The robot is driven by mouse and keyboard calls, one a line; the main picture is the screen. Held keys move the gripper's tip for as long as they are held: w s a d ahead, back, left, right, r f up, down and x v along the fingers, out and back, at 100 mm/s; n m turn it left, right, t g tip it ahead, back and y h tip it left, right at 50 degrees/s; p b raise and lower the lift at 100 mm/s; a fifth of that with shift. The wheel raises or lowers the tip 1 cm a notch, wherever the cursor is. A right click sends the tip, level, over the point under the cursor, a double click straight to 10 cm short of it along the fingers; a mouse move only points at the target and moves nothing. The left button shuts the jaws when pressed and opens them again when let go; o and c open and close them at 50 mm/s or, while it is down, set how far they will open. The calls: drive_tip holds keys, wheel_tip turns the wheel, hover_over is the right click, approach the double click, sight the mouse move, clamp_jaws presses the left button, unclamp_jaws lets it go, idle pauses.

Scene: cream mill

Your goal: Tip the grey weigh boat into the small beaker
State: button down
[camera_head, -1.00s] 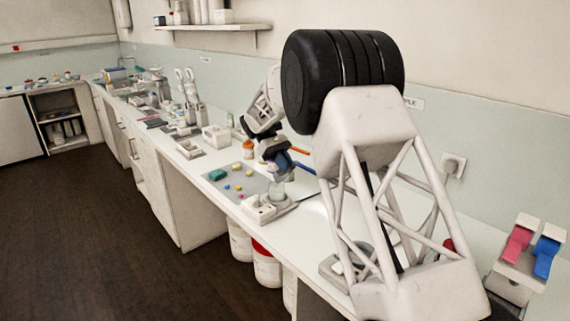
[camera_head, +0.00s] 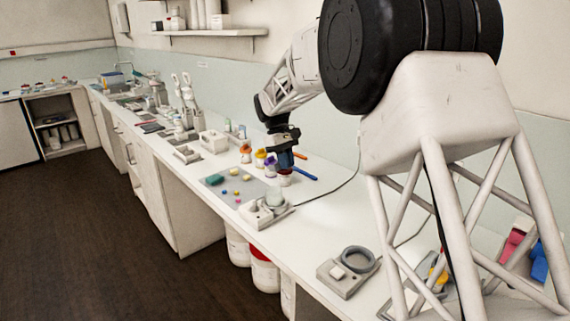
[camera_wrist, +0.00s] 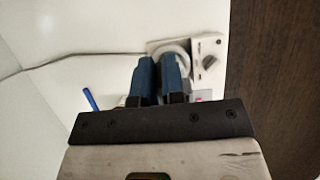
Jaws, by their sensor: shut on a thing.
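My gripper (camera_head: 286,158) is over the bench, right of the row of capped jars. In the wrist view its two blue fingers (camera_wrist: 159,82) are close together with a narrow gap. What they hold is hidden. A small white and dark-red jar (camera_head: 285,178) shows just under the fingers in the head view; I cannot tell whether it is touching them. A pale, greyish round piece (camera_head: 274,197) is on a white device with a knob (camera_head: 256,214). I cannot make out the grey weigh boat or the small beaker for certain.
A grey mat (camera_head: 228,196) with a green block (camera_head: 215,180) and small coloured pieces lies left of the knobbed device. Orange-, yellow- and purple-capped jars (camera_head: 259,158) stand behind. A device with a grey ring (camera_head: 357,259) is nearer. Bench between the devices is clear.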

drive_tip(key=shift+s+d+r+t+y, duration=0.25)
drive_tip(key=shift+r+t+y, duration=0.25)
drive_tip(key=shift+t+y, duration=0.3)
drive_tip(key=shift+s+d+r+t+y, duration=0.2)
drive_tip(key=shift+r+t+y, duration=0.3)
drive_tip(key=shift+t+y, duration=0.3)
drive_tip(key=shift+f, duration=0.1)
